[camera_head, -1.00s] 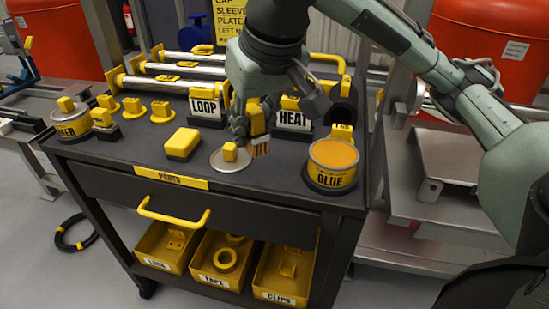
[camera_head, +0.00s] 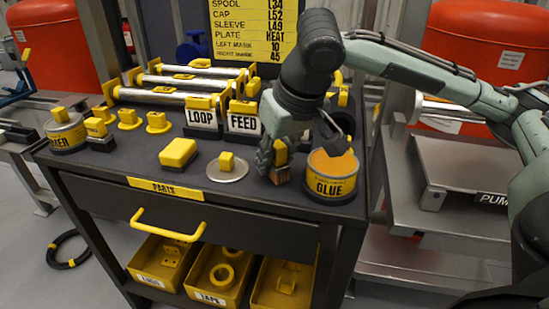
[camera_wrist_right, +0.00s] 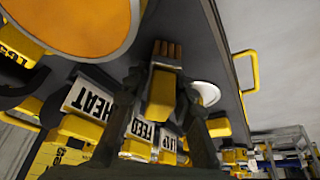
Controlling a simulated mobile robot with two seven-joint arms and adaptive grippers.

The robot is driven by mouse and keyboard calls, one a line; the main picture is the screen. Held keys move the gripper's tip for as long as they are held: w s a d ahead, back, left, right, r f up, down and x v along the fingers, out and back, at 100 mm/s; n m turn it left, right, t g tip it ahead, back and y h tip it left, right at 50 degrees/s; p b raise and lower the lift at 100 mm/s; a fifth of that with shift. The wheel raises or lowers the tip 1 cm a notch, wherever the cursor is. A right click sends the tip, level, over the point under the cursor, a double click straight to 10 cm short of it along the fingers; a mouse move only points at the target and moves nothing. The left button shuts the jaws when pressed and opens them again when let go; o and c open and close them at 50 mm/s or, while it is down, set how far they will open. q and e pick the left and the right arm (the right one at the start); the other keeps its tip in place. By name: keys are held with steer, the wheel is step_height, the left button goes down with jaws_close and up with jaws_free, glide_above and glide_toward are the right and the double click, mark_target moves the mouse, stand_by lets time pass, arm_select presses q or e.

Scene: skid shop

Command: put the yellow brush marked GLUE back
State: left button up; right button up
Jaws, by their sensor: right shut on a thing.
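The yellow brush (camera_head: 281,153) is held by my right gripper (camera_head: 278,158), bristles down, just left of the GLUE can. In the right wrist view the yellow brush (camera_wrist_right: 162,95) sits between the two fingers (camera_wrist_right: 155,100), with its brown bristles pointing away from the hand. Its marking cannot be read. The GLUE can (camera_head: 331,188) is yellow with a dark base and an orange top surface, near the cart's right front corner. The can's orange top (camera_wrist_right: 70,22) also shows in the wrist view. The brush appears beside the can, not over it. My left gripper is out of view.
A round metal plate with a yellow knob (camera_head: 228,170) and a yellow block (camera_head: 178,153) lie left of the gripper. LOOP (camera_head: 201,115) and FEED (camera_head: 243,121) label blocks stand behind. Another can (camera_head: 66,132) is at the far left. The front strip of the cart top is clear.

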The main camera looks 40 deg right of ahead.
steer(key=shift+f, duration=0.15)
steer(key=o, duration=1)
steer(key=shift+r, duration=0.45)
arm_select(q)
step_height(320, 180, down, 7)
steer(key=p, duration=0.3)
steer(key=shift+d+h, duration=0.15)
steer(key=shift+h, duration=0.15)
arm_select(e)
steer(key=v, duration=1.1)
steer(key=shift+s+r, duration=0.15)
steer(key=shift+r, duration=0.1)
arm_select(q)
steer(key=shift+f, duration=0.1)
